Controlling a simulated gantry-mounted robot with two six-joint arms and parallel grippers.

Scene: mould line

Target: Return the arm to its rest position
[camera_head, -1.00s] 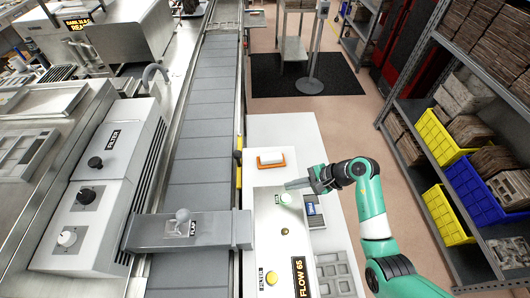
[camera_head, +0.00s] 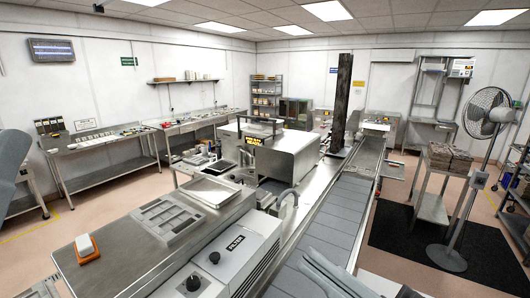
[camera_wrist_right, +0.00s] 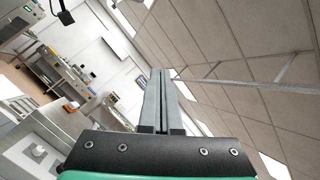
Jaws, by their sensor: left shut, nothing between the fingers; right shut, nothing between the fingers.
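My right gripper (camera_head: 322,264) shows at the bottom of the head view as a grey form in front of the conveyor. In the right wrist view its two long grey fingers (camera_wrist_right: 162,92) lie together, empty, and point up towards the ceiling. A grey part of my left gripper (camera_head: 12,165) shows at the left edge of the head view. It is cut off by the frame, and nothing is seen held in it.
The conveyor (camera_head: 335,225) runs away from me past a steel machine (camera_head: 285,158). A white-and-orange block (camera_head: 86,248) sits on the steel counter at the lower left. A fan (camera_head: 489,112) and a cart of stacked brown pieces (camera_head: 448,160) stand at the right.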

